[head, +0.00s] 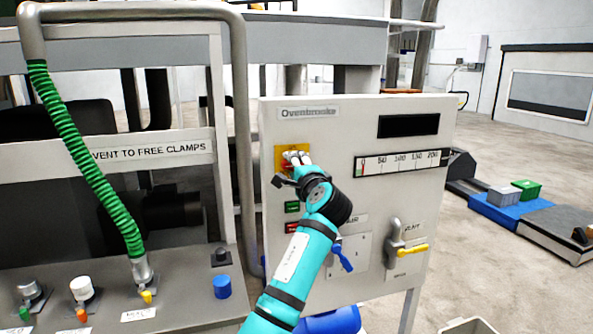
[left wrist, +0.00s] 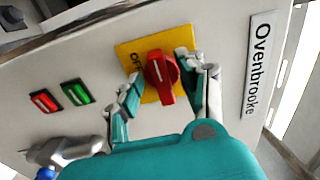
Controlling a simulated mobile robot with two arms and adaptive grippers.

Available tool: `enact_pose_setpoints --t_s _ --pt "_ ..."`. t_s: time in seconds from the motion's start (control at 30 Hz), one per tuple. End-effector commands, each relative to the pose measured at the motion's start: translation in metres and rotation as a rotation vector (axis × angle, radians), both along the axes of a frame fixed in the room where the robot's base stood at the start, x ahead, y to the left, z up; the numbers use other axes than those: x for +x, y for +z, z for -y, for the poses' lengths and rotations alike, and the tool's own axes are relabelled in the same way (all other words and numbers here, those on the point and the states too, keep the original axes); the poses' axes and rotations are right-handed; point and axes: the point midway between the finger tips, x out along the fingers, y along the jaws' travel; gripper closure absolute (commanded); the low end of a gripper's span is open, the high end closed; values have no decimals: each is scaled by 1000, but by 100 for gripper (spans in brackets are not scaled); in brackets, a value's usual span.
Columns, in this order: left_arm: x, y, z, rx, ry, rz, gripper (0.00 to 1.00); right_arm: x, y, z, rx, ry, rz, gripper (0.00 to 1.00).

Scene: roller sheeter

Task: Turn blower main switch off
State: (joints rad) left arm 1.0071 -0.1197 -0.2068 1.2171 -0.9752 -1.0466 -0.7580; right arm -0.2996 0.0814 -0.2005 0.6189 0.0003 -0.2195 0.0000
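The blower main switch, a red rotary knob (left wrist: 161,78) on a yellow plate (left wrist: 128,50), is on the white Ovenbrooke panel (head: 350,125). Lettering that looks like "OFF" shows on the plate left of the knob in the left wrist view. A pale line on the knob runs roughly up and down there, slightly tilted. My left gripper (left wrist: 160,85) is open, with one finger on each side of the knob. Whether either finger touches it is hard to tell. In the head view my left gripper (head: 291,168) covers most of the knob. My right gripper is not in view.
A red button (left wrist: 43,101) and a green button (left wrist: 75,92) sit near the switch. A blue handle (head: 343,256) and a yellow lever (head: 412,250) are lower on the panel. A grey pipe (head: 240,130) stands left of the panel.

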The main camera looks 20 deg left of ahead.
Motion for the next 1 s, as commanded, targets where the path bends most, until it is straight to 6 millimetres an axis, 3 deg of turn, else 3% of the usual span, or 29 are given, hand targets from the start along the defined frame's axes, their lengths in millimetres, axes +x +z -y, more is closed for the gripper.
enact_pose_setpoints --t_s 0.17,0.6,0.8,1.0 --pt "-13 -1 10 -2 -2 1 61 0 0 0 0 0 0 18" --pt "-84 -1 58 -1 -2 -2 61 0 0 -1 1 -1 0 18" --pt "-98 -1 67 -2 0 -1 61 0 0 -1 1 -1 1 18" --pt "-99 -1 67 -1 0 -2 61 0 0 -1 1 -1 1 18"
